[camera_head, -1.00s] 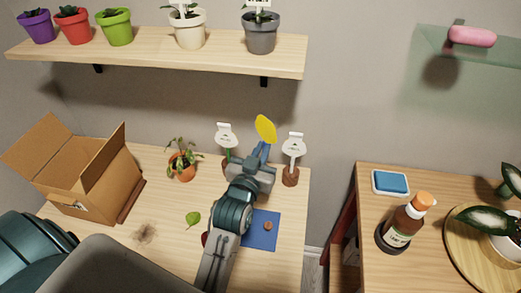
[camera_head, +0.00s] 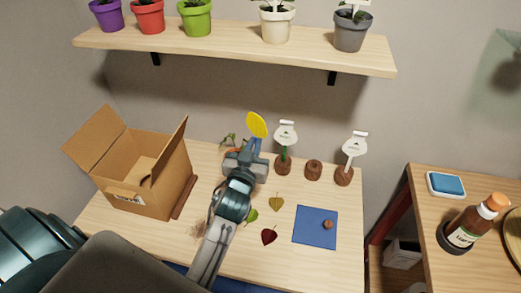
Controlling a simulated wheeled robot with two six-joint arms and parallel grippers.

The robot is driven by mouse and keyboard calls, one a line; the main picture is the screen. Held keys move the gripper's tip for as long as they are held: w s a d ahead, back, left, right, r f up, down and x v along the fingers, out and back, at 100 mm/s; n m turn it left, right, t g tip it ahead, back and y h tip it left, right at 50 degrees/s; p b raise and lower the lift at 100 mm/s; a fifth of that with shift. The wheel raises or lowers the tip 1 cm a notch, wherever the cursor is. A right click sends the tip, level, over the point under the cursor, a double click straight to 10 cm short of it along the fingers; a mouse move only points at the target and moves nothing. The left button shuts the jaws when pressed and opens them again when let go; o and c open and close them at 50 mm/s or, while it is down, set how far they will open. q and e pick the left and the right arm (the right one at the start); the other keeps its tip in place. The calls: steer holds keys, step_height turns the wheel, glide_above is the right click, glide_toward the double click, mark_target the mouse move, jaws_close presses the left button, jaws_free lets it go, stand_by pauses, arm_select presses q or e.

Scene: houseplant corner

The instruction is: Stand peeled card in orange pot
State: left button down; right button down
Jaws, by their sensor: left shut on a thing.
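My left gripper (camera_head: 254,146) is shut on the yellow card (camera_head: 257,124), a rounded yellow piece that stands up above the fingers. The gripper is over the back of the table, in front of the orange pot's place. The orange pot is almost wholly hidden behind the gripper; some leaves of its plant (camera_head: 228,140) show at the gripper's left. I cannot tell how far the card is from the pot. My right gripper is not in view.
Right of my gripper stand white tags in brown bases (camera_head: 283,167) (camera_head: 343,176) and an empty brown base (camera_head: 313,170). A cardboard box (camera_head: 145,185) is at left. A blue mat (camera_head: 315,228) and loose leaves (camera_head: 269,236) lie in front. A shelf (camera_head: 235,50) overhangs behind.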

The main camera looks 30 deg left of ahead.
arm_select(q)
steer(key=w+a+r+n+g+y, duration=0.1)
steer(key=w+a+n+g+y, duration=0.2)
steer(key=a, duration=0.6)
step_height(320, 180, down, 6)
steer(key=t+y+b, duration=0.1)
steer(key=b, duration=0.3)
steer(key=shift+s+f+y+b, duration=0.25)
steer(key=shift+y+b, duration=0.05)
steer(key=shift+b, duration=0.1)
steer(key=shift+r, duration=0.1)
stand_by(0.3)
steer(key=shift+f+b, duration=0.3)
steer(key=shift+b, duration=0.35)
steer(key=shift+f+b, duration=0.5)
steer(key=shift+b, duration=0.15)
stand_by(0.8)
stand_by(0.3)
